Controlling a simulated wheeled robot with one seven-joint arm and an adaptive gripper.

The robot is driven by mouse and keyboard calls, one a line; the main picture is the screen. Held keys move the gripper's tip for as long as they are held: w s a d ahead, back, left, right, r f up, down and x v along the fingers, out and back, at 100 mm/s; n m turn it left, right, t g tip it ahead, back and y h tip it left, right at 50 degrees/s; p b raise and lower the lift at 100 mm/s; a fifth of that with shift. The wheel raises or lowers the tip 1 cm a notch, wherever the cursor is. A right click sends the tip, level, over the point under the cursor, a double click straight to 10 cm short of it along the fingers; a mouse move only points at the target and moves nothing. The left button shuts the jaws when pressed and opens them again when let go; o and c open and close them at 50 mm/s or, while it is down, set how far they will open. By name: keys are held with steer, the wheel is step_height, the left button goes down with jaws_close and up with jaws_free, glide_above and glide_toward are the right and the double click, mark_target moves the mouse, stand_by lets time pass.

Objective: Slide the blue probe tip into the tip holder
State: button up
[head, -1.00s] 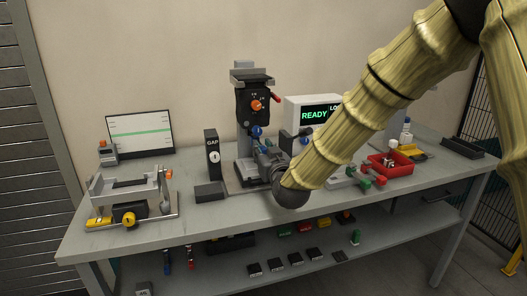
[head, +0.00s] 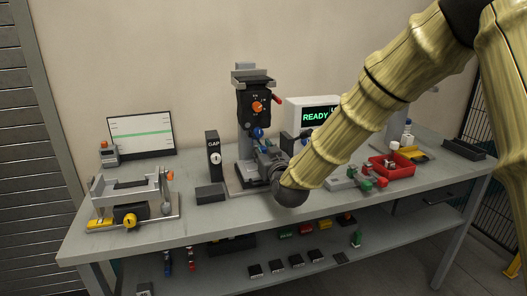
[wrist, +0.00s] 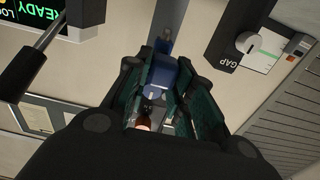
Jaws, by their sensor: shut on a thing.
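My gripper (wrist: 162,88) is shut on a blue piece (wrist: 165,75), which I take to be the blue probe tip. It sits between the two teal finger pads in the wrist view. A narrow grey post (wrist: 166,42) shows just beyond it; I cannot tell whether they touch. In the head view my gripper (head: 267,154) is in front of the dark stand (head: 252,106) with an orange knob, at its lower part. A blue part (head: 257,133) shows just above the gripper there. The tip holder is not clearly identifiable, and my gripper hides the stand's lower front.
A GAP block (head: 213,155) stands left of the stand, and a READY display (head: 309,112) is behind to the right. A red tray (head: 391,165) is at the right. The bench front (head: 225,222) is clear.

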steer(key=shift+w+a, duration=0.2)
steer(key=shift+w, duration=0.3)
stand_by(0.4)
steer(key=o, duration=1.1)
